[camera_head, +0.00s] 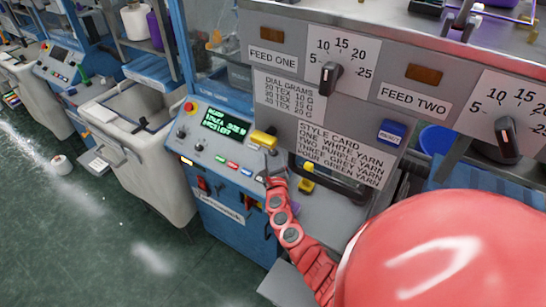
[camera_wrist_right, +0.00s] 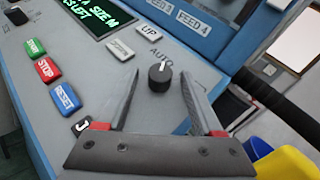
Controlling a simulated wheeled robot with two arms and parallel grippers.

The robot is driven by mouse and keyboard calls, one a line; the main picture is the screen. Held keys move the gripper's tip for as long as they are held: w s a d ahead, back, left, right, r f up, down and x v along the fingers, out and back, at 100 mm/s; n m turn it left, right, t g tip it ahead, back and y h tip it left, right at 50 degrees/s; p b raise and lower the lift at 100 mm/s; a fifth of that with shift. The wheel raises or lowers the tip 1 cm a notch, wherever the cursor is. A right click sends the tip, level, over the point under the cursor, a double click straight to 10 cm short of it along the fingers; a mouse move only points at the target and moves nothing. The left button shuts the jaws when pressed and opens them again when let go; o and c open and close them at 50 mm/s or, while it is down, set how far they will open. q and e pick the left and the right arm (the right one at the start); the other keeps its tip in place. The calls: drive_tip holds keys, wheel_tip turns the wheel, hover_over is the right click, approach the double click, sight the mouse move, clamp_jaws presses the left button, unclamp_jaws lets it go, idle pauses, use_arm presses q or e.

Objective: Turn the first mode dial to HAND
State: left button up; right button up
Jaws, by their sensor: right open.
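The mode dial (camera_wrist_right: 159,76) is a small round black knob with a white pointer mark on the grey face of the control panel (camera_head: 215,140). Its pointer aims up in the right wrist view, toward the printed AUTO. I cannot read a HAND mark. My right gripper (camera_wrist_right: 160,84) is open, with one finger on each side of the dial; I cannot tell whether they touch it. In the head view, my right gripper (camera_head: 267,163) is at the panel's right end and the dial there cannot be made out. My left gripper is not in view.
Green (camera_wrist_right: 36,47), red (camera_wrist_right: 47,70) and blue (camera_wrist_right: 66,96) buttons lie left of the gripper, below a lit display (camera_wrist_right: 98,14). A yellow block (camera_head: 263,139) sits on the panel's upper right. A grey board with feed dials (camera_head: 330,78) stands to the right.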

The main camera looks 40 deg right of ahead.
drive_tip(key=shift+c, duration=0.2)
clamp_jaws()
idle(0.3)
drive_tip(key=shift+w, duration=0.1)
drive_tip(key=shift+f+m+h+b, duration=0.15)
drive_tip(key=shift+m+h+b, duration=0.35)
drive_tip(key=shift+b, duration=0.15)
drive_tip(key=m+g+h+b, duration=0.2)
drive_tip(key=m+b, duration=0.1)
drive_tip(key=m+g+h+b, duration=0.2)
drive_tip(key=m+b, duration=0.1)
drive_tip(key=b, duration=0.1)
drive_tip(key=w+f+m+g+h+b, duration=0.1)
drive_tip(key=m+g+h+b, duration=0.1)
drive_tip(key=m+h+b, duration=0.1)
drive_tip(key=shift+a, duration=0.4)
drive_tip(key=m+g+h+b, duration=0.1)
drive_tip(key=m+g+b, duration=0.2)
drive_tip(key=b, duration=0.2)
drive_tip(key=m+g+h+b, duration=0.1)
drive_tip(key=m+g+b, duration=0.1)
drive_tip(key=b, duration=0.3)
drive_tip(key=shift+w+r+m+g+b, duration=0.2)
drive_tip(key=shift+m+g+b, duration=0.2)
drive_tip(key=shift+m, duration=0.4)
drive_tip(key=shift+r+m+g+b, duration=0.35)
drive_tip(key=shift+m+g+b, duration=0.15)
drive_tip(key=shift+g+b, duration=0.15)
